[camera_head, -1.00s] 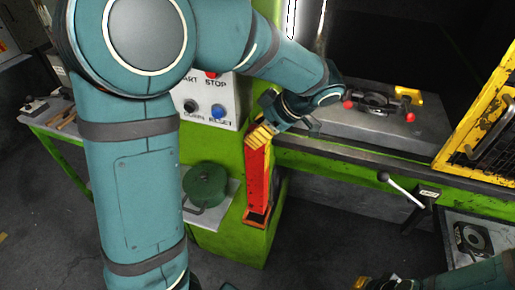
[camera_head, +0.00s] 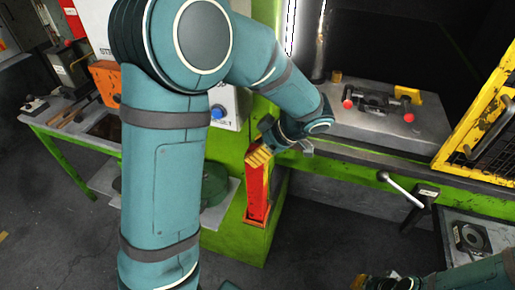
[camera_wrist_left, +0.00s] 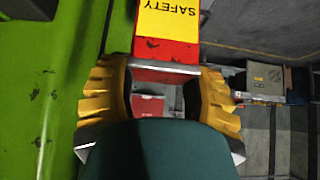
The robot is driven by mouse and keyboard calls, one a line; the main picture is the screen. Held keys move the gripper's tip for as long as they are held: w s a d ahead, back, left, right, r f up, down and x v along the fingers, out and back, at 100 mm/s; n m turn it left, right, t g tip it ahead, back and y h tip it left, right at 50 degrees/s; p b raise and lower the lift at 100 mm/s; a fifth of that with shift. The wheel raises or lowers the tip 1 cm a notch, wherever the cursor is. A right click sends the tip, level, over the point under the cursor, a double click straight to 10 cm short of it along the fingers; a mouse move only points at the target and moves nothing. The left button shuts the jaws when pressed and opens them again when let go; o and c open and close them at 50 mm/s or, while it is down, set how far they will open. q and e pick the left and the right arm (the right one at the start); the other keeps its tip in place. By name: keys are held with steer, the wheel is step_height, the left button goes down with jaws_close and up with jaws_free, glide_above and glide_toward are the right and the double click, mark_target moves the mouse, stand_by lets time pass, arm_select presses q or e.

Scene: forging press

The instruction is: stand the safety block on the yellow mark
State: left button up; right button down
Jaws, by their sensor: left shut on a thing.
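The safety block (camera_head: 257,192) is a red upright bar on the green side of the press, with its lower end at an orange-red holder. In the left wrist view the block (camera_wrist_left: 166,50) shows a yellow SAFETY label and a red end. My left gripper (camera_head: 259,157), with yellow fingers, is shut on the block's upper end; it also shows in the left wrist view (camera_wrist_left: 163,92). My right gripper (camera_head: 372,283) is only partly seen at the bottom edge, and its jaws are unclear. I cannot make out a yellow mark on the press bed.
The grey press bed (camera_head: 350,135) carries a die with red knobs (camera_head: 378,103) and a yellow piece (camera_head: 408,95). A yellow guard (camera_head: 478,125) stands at right, a white-handled lever (camera_head: 400,188) below it. A green pot (camera_head: 214,187) is partly behind my left arm.

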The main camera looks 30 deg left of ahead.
arm_select(q)
steer(key=o, duration=1.3)
steer(key=shift+s, duration=0.1)
steer(key=shift+c, duration=0.2)
steer(key=v, duration=1.2)
steer(key=shift+r, duration=0.1)
steer(key=shift+d, duration=0.1)
